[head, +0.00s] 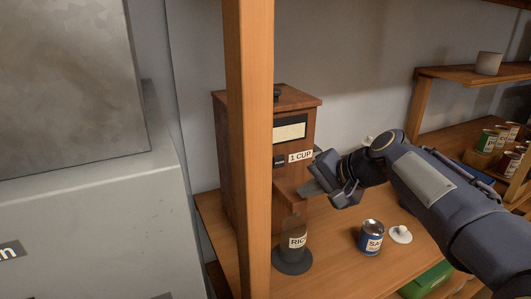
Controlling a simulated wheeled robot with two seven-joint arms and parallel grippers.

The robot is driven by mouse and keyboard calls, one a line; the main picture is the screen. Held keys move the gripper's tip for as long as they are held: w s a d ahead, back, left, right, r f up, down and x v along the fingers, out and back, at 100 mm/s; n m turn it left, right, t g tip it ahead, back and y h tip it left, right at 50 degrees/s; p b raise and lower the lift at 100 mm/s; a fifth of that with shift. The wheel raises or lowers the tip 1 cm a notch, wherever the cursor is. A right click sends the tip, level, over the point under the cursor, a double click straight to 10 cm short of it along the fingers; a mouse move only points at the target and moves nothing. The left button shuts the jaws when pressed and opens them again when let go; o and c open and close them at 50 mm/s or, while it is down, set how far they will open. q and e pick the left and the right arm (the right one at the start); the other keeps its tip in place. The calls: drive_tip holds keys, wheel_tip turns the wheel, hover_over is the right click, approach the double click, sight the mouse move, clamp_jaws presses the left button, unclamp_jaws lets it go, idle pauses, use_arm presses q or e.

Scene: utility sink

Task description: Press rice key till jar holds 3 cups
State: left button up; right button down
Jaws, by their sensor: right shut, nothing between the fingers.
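A wooden rice dispenser (301,111) stands on the shelf behind a wooden post. Its front has a pale window and a small dark key (280,162) beside a "1 CUP" label. A clear jar (294,239) with a partly hidden label that appears to read "RICE" stands on a dark round base below the dispenser. I cannot tell how much the jar holds. My right gripper (310,190) is shut and empty in front of the dispenser, below the label and above the jar. My left gripper is not in view.
The wooden post (250,140) blocks part of the dispenser. A blue can (371,238) and a white lid (401,234) sit right of the jar. Several cans (487,140) stand on the right shelf, with a pale cup (488,63) above. A grey block (85,200) fills the left.

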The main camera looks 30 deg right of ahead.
sight(279, 162)
drive_tip(key=shift+w+d+r, duration=0.25)
drive_tip(key=shift+d+r, duration=0.05)
drive_tip(key=shift+d, duration=0.05)
drive_tip(key=w+p, duration=0.1)
drive_tip(key=w, duration=0.1)
drive_tip(key=w+p, duration=0.1)
drive_tip(key=w, duration=0.1)
drive_tip(key=w+p, duration=0.1)
drive_tip(key=w, duration=0.2)
drive_tip(key=shift+w+d+r, duration=0.1)
drive_tip(key=shift+d, duration=0.25)
drive_tip(key=shift+w+d+p, duration=0.1)
drive_tip(key=shift+w+p, duration=0.4)
drive_tip(key=shift+w, duration=0.25)
drive_tip(key=shift+w, duration=0.1)
idle(1.2)
drive_tip(key=shift+w, duration=0.35)
